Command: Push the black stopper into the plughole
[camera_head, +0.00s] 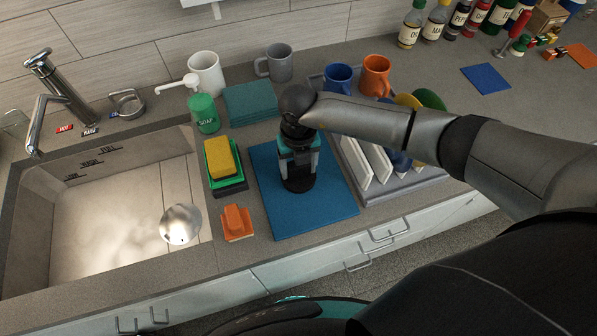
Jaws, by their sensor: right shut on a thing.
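My right gripper (299,172) points down over a blue mat (330,205) on the counter. It is shut on a black round thing at its fingertips, which looks like the black stopper (298,185). The fingers and wrist hide much of it, and I cannot tell whether it touches the mat. The sink (105,215) is at the left, well apart from the gripper. A shiny silver round thing (180,224) shows at the sink's right side. I cannot make out the plughole clearly. My left gripper is not in view.
Left of the mat are a yellow sponge (219,157) on a green-and-black holder and an orange block (237,222). A soap bottle (203,113) and folded teal cloths (250,103) stand behind. A dish rack (400,186) with plates and mugs is at the right.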

